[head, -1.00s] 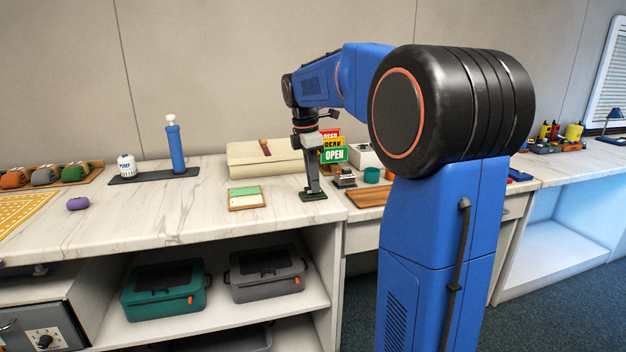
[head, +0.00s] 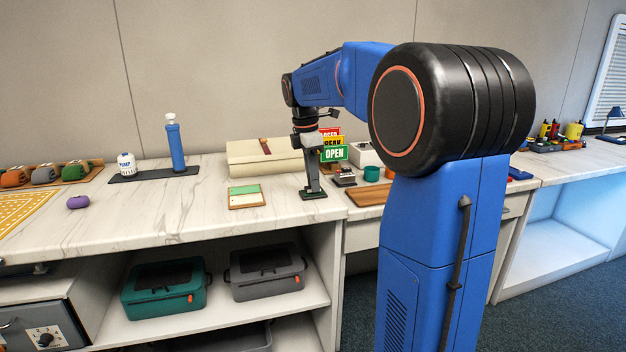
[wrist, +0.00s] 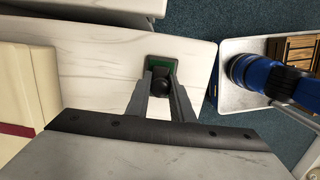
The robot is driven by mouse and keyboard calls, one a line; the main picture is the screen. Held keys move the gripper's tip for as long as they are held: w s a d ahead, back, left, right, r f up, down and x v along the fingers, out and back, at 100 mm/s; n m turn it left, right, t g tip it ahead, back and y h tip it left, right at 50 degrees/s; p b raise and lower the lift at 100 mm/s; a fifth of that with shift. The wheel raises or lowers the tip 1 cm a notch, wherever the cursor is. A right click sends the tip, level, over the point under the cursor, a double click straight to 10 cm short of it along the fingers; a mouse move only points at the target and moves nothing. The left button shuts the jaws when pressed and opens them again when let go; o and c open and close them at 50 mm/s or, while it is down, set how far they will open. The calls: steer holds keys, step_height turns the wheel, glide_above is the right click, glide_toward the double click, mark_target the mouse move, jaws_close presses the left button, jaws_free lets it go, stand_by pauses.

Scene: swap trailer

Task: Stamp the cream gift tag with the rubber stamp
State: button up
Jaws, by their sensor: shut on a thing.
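My gripper (head: 312,190) is shut on the rubber stamp, whose dark round knob (wrist: 161,83) shows between the fingers in the wrist view. The stamp is at a dark flat pad with a green face (wrist: 160,64), which also shows near the counter's front right in the head view (head: 314,195). I cannot tell whether stamp and pad touch. To the left, apart from my gripper, a wood-edged board holds a green piece (head: 245,189) and a cream piece, seemingly the cream gift tag (head: 247,201).
A cream box-like case (head: 265,155) with a dark red strap lies behind. Small OPEN signs (head: 334,153), a teal cup (head: 372,174) and a wooden board (head: 370,196) are to the right.

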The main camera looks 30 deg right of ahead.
stand_by(0.3)
steer(key=shift+r, duration=3.45)
